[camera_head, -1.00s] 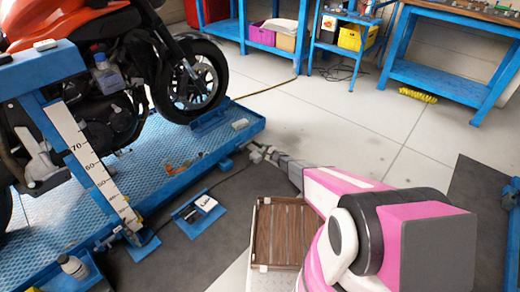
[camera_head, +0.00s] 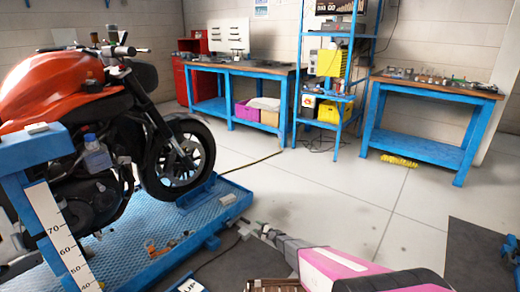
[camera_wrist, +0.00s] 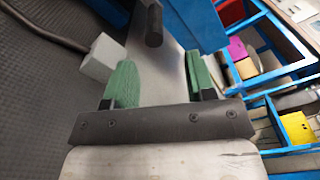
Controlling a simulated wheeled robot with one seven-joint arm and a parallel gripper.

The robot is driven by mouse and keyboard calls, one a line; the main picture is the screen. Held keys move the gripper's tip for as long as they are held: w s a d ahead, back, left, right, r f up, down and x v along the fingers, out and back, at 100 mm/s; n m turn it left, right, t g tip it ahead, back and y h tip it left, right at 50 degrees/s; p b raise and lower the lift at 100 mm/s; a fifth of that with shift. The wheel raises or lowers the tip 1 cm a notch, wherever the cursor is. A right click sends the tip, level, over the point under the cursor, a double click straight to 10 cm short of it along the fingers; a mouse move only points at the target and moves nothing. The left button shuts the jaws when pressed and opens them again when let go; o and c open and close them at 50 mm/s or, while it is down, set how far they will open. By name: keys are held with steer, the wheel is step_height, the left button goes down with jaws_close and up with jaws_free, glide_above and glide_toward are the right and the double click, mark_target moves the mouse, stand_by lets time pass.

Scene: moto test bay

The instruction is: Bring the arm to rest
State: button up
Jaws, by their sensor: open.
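My arm, pink and grey, reaches forward from the bottom right in the head view. My gripper (camera_head: 258,231) is at its far end, just right of the blue lift platform's edge in the picture. In the wrist view, my gripper (camera_wrist: 163,78) shows two green fingers spread apart with nothing between them. A dark cylinder (camera_wrist: 154,24) and a light grey block (camera_wrist: 103,58) lie beyond the fingers; what they belong to is not clear.
An orange motorcycle (camera_head: 80,85) stands on the blue lift platform (camera_head: 232,196) at left. Blue workbenches (camera_head: 240,72) (camera_head: 425,85) and a shelf rack (camera_head: 338,62) line the back wall. A yellow brush (camera_head: 399,160) lies on the floor. Open floor (camera_head: 330,195) lies between.

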steer(key=s+d+r+n+h, duration=0.2)
steer(key=s+d+r+h, duration=0.2)
steer(key=d+r+h, duration=0.6)
steer(key=s+d+r+n+h, duration=0.1)
steer(key=s+d+r+h, duration=0.2)
steer(key=d+r, duration=0.7)
steer(key=s+r+n+g, duration=0.3)
steer(key=s+r, duration=0.4)
steer(key=s, duration=0.4)
steer(key=s+r+n+g, duration=0.4)
steer(key=s+r, duration=0.3)
steer(key=s, duration=0.5)
steer(key=s+d+r+n+g, duration=0.1)
steer(key=s+r+n+g, duration=0.2)
steer(key=s+r, duration=0.4)
steer(key=s+g, duration=0.1)
steer(key=s, duration=0.3)
steer(key=shift+s+n+h, duration=0.25)
steer(key=shift+n+h, duration=0.05)
steer(key=shift+n, duration=0.1)
steer(key=shift+d+f, duration=0.1)
